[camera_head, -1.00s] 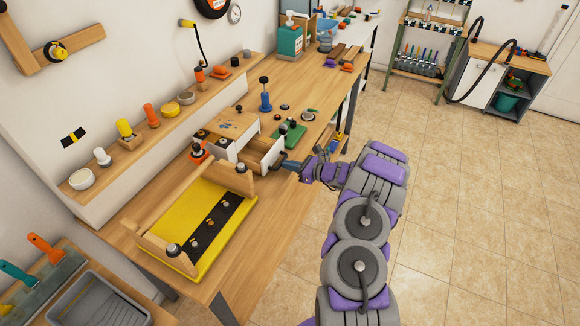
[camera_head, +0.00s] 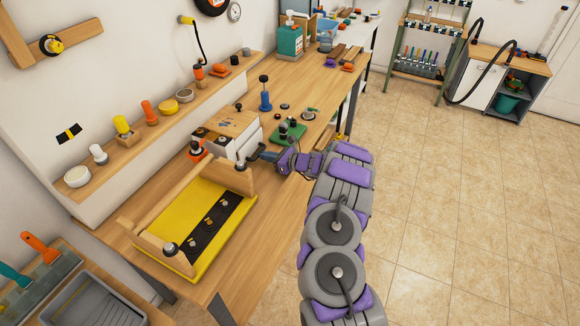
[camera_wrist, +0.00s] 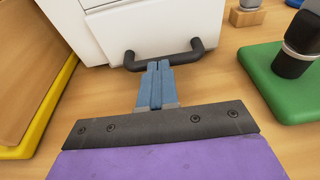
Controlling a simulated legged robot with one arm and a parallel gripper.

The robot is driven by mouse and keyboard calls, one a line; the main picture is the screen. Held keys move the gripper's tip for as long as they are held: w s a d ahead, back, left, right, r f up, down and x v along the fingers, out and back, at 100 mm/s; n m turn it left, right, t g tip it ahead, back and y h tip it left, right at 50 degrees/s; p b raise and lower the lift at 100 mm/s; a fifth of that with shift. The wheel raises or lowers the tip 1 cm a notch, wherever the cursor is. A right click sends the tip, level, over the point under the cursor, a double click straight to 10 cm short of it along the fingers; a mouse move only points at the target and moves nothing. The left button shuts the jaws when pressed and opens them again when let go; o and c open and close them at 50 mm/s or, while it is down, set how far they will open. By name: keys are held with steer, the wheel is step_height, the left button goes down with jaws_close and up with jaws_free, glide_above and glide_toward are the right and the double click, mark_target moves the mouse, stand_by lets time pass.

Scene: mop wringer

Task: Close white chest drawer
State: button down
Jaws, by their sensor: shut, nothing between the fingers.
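The white chest (camera_head: 238,139) stands on the wooden workbench, with a wooden top. Its white drawer front (camera_wrist: 150,28) with a dark bar handle (camera_wrist: 165,55) fills the top of the wrist view. In the head view the drawer front (camera_head: 249,141) sits close against the chest; whether a small gap remains is hard to tell. My gripper (camera_wrist: 159,66) is shut and empty, its blue-grey fingertips at the middle of the handle, seemingly touching it. In the head view my gripper (camera_head: 268,156) reaches the drawer from the right.
A yellow tray with a wooden frame (camera_head: 188,250) lies left of the chest. A green base with a black knob (camera_wrist: 290,70) stands close on the right. A blue-handled tool (camera_head: 265,97) stands behind. The floor on the right is clear.

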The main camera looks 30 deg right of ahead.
steer(key=p+v, duration=0.2)
steer(key=v, duration=1.2)
steer(key=shift+p, duration=0.4)
steer(key=shift+f, duration=0.1)
